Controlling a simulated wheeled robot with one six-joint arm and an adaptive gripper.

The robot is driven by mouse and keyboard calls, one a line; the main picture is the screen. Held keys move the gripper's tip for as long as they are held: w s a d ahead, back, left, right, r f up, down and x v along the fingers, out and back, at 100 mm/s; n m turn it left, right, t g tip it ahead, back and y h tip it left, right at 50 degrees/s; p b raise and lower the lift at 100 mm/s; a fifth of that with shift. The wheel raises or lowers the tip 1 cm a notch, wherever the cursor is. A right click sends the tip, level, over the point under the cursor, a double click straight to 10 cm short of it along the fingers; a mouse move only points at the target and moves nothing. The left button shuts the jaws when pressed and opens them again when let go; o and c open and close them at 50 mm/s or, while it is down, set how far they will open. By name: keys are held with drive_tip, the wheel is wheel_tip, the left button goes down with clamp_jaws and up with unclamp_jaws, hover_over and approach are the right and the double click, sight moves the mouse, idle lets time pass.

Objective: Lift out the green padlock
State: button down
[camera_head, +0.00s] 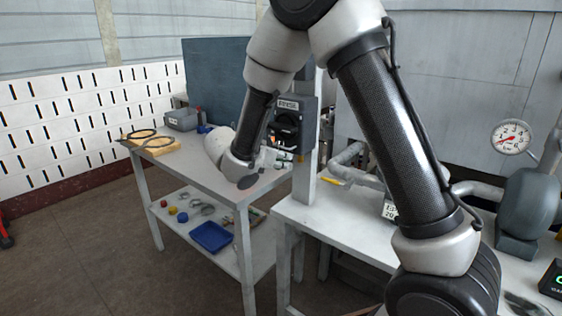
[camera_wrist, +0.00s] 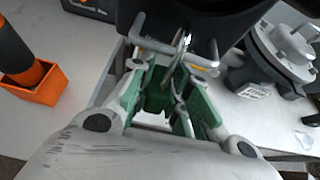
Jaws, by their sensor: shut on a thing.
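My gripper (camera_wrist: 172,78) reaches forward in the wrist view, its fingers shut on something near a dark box. Green surfaces (camera_wrist: 157,98) show between and along the fingers. I take these to be at least partly the green padlock, but its outline is hard to separate from the fingers. A thin metal loop (camera_wrist: 181,52), which may be its shackle, stands at the fingertips, close to a metal bar. In the head view my gripper (camera_head: 274,160) is small, below the dark switch box (camera_head: 290,124) on the post, and the padlock cannot be made out.
The left table (camera_head: 190,165) carries a wooden board (camera_head: 152,145) and a grey box (camera_head: 181,119). Its lower shelf holds a blue tray (camera_head: 211,237). The post (camera_head: 305,170) stands close beside my gripper. An orange holder (camera_wrist: 38,88) is at left in the wrist view.

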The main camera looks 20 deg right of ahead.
sight(279, 146)
drive_tip(key=shift+t+h, duration=0.3)
drive_tip(key=shift+h, duration=0.1)
drive_tip(key=r, duration=0.4)
drive_tip(key=shift+w+a+r, duration=0.1)
drive_tip(key=shift+w+r, duration=0.15)
drive_tip(key=shift+w, duration=0.1)
drive_tip(key=shift+s+a+f, duration=0.1)
drive_tip(key=shift+a, duration=0.1)
drive_tip(key=s+a, duration=0.4)
drive_tip(key=a, duration=0.1)
drive_tip(key=shift+s, duration=0.25)
drive_tip(key=shift+f, duration=0.1)
idle(0.4)
